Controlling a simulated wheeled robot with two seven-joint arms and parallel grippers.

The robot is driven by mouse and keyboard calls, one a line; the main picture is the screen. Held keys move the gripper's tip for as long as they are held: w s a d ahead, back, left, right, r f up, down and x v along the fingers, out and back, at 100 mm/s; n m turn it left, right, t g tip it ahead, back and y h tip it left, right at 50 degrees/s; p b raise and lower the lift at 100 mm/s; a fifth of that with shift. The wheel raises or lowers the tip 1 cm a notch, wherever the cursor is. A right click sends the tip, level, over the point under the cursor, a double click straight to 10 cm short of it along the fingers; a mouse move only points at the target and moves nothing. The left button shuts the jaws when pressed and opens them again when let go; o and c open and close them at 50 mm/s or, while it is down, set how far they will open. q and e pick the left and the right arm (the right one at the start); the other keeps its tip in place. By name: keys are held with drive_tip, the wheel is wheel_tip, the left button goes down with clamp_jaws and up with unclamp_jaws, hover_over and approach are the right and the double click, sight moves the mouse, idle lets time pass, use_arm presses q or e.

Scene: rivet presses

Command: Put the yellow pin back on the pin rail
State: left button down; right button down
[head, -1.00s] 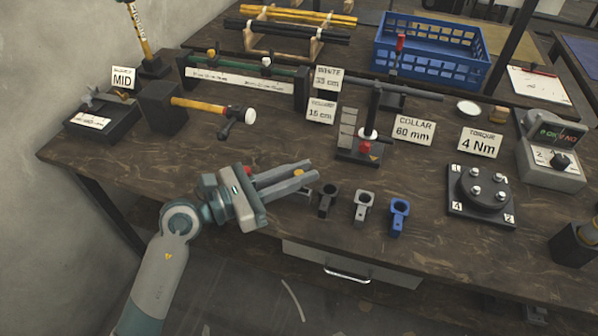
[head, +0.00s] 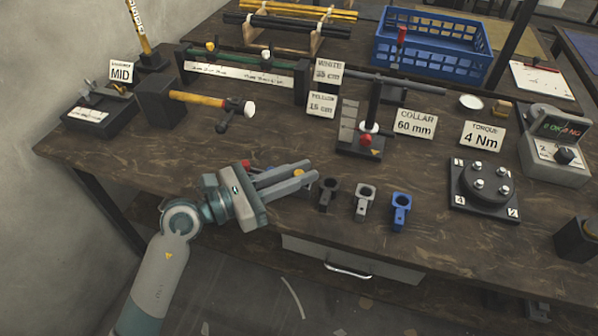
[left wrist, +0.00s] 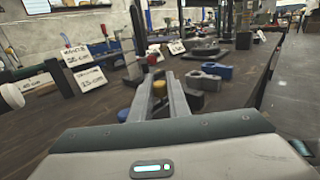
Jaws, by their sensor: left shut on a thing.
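The yellow pin (head: 298,173) is held between the fingers of my left gripper (head: 302,178), near the front edge of the bench. Only its yellow top shows; it also shows between the fingers in the left wrist view (left wrist: 159,89). The fingers are shut on it and hide its lower part. A small red thing (head: 246,163) shows just behind the gripper, mostly hidden; I cannot tell whether it belongs to the pin rail. I cannot pick out the pin rail for certain. My right gripper is not in view.
A black collar (head: 327,193), a grey collar (head: 363,199) and a blue collar (head: 400,210) stand right of the fingertips. The bench left of the gripper is clear.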

use_arm(q)
drive_tip(key=shift+f+b, duration=0.45)
drive_tip(key=shift+f, duration=0.2)
drive_tip(key=c, duration=1.6)
unclamp_jaws()
drive_tip(key=shift+a, duration=0.1)
drive_tip(key=b+v, duration=0.3)
drive_tip(key=v, duration=1.4)
drive_tip(key=shift+a+b, duration=0.1)
drive_tip(key=shift+b, duration=0.25)
